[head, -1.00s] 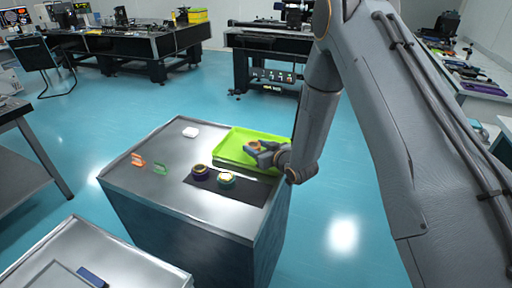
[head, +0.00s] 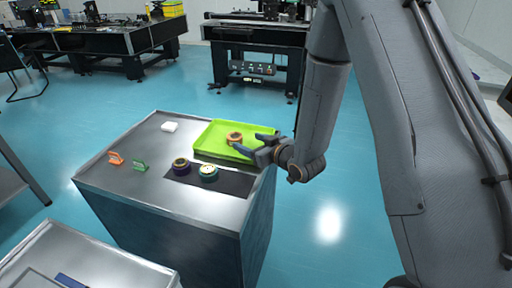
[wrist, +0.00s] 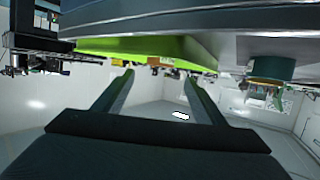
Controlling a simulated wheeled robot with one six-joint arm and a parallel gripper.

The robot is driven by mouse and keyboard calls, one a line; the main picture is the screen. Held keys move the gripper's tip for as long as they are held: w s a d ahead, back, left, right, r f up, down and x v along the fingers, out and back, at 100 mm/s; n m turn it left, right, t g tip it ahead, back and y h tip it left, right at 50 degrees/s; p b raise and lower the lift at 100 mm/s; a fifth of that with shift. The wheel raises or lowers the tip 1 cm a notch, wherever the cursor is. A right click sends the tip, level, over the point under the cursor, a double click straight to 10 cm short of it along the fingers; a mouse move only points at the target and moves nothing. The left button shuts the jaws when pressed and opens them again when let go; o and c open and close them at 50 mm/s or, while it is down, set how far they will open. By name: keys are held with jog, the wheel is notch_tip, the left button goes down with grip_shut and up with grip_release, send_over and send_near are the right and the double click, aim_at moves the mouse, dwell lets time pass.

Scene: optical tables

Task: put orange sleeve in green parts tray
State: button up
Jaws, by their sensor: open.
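The orange sleeve (head: 235,138), a short ring, sits inside the green parts tray (head: 212,131) towards its right part, in the head view. My gripper (head: 248,142) is open at the tray's right side, its two fingers spread and pointing left towards the sleeve. The sleeve appears just beyond the fingertips, apart from them. In the wrist view the picture is upside down; the green tray (wrist: 150,47) shows above the two open fingers (wrist: 157,85), with nothing held between them.
A purple-and-yellow ring (head: 181,165) and a teal ring (head: 208,172) stand on a dark mat (head: 235,182) in front of the tray. An orange clip (head: 115,159), a green clip (head: 140,166) and a white block (head: 169,127) lie to the left. Bare tabletop lies between them.

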jog(key=shift+v, duration=1.8)
jog(key=shift+w+d, duration=0.1)
jog(key=shift+d, duration=0.15)
jog(key=s+d+r+m+g+h, duration=0.2)
jog(key=s+d+m+g+h, duration=0.45)
jog(key=s+d, duration=0.7)
jog(key=s+d+r+g+h, duration=0.2)
jog(key=s+r+g, duration=0.1)
jog(key=s, duration=0.7)
jog(key=shift+g, duration=0.65)
jog(key=shift+m, duration=0.25)
